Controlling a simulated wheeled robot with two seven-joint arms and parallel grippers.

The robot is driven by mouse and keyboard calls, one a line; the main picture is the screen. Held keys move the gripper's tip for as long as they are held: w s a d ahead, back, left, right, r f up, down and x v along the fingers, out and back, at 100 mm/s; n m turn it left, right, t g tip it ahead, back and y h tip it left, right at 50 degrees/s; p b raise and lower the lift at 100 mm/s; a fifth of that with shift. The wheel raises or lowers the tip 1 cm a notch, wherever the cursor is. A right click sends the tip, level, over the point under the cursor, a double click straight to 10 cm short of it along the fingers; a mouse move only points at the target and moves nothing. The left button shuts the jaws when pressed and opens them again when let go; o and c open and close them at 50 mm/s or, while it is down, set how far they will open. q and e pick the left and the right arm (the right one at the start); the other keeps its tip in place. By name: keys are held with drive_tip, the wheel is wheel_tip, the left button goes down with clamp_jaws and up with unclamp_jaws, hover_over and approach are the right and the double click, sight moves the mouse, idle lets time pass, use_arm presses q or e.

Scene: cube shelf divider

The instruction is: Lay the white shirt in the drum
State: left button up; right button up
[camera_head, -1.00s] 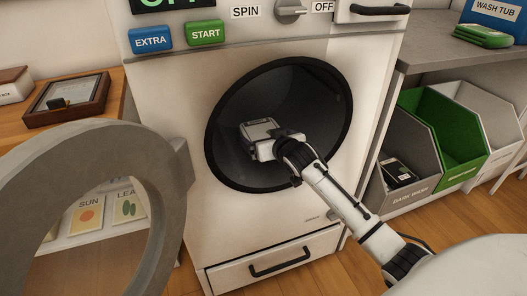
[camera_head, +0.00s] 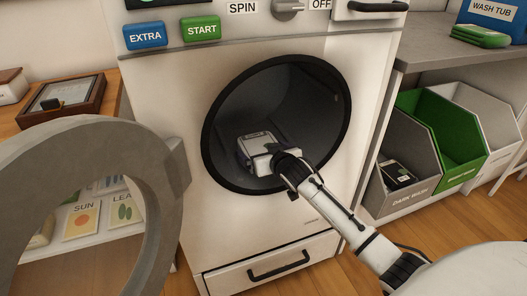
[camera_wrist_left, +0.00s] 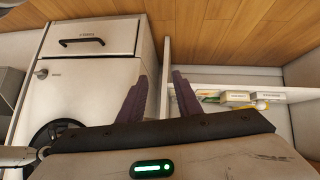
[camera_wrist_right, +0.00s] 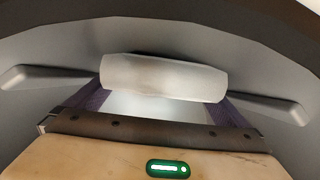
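My right gripper (camera_head: 251,154) is inside the dark drum (camera_head: 305,105), low in its round opening. In the right wrist view, its fingers (camera_wrist_right: 165,100) are wide apart with the white shirt (camera_wrist_right: 165,78), a pale folded roll, between them. Both fingers appear to touch the shirt's sides. Whether the shirt touches the drum floor cannot be told. The shirt is largely hidden behind the gripper in the head view. My left gripper (camera_wrist_left: 159,74) is open and empty, seen only in the left wrist view.
The round grey door (camera_head: 75,150) stands open at the left. A drawer (camera_head: 275,262) is under the drum. Grey, green and white bins (camera_head: 450,130) stand at the right. Inside the drum, ribs (camera_wrist_right: 265,103) flank the shirt. A wooden shelf unit is at the far left.

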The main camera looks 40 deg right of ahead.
drive_tip(key=shift+r, duration=0.25)
drive_tip(key=p+v, duration=0.3)
drive_tip(key=v, duration=0.7)
drive_tip(key=shift+s+a+p, duration=0.1)
drive_tip(key=shift+s+p, duration=0.25)
use_arm(q)
drive_tip(key=shift+s+a+r+t+y, duration=0.2)
drive_tip(key=shift+a+r, duration=0.15)
drive_tip(key=shift+r, duration=0.2)
drive_tip(key=shift+s+a+r+t+y, duration=0.1)
drive_tip(key=shift+s+a+r, duration=0.1)
drive_tip(key=shift+a+r, duration=0.25)
use_arm(e)
drive_tip(key=shift+s+a+r, duration=0.15)
drive_tip(key=shift+s+r, duration=0.1)
drive_tip(key=shift+s, duration=0.35)
use_arm(q)
drive_tip(key=shift+d, duration=0.1)
drive_tip(key=shift+r, duration=0.15)
